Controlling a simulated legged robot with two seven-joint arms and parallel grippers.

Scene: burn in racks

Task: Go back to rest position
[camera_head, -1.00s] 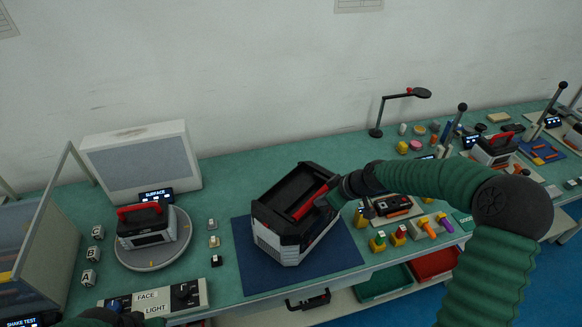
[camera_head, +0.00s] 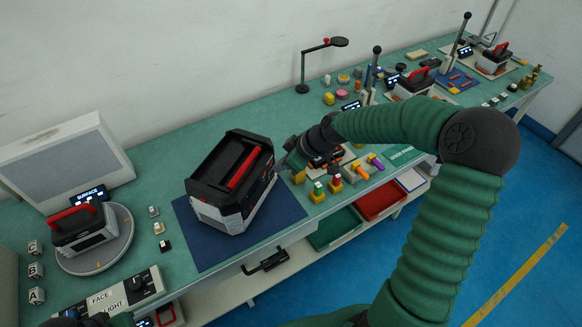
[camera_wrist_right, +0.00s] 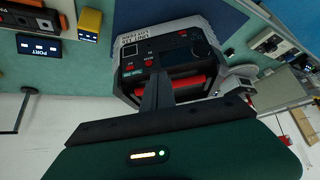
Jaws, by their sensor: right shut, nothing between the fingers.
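My right gripper (camera_head: 290,160) is at the right side of a large black and grey device with a red handle (camera_head: 232,180), which stands upright on a dark blue mat (camera_head: 186,230). The gripper is shut and empty, and appears apart from the device. In the right wrist view my shut fingers (camera_wrist_right: 158,85) point towards the device's panel and red part (camera_wrist_right: 180,82). My left gripper is not clearly visible; only a dark part of my own shows at the bottom left edge in the head view.
A turntable (camera_head: 100,258) with a smaller red-handled unit (camera_head: 82,232) is at left, before a grey screen box (camera_head: 60,165). Colored pegs, a lamp (camera_head: 303,70) and more units line the bench rightwards. Green (camera_head: 333,228) and red bins (camera_head: 380,200) sit below. Blue floor is clear.

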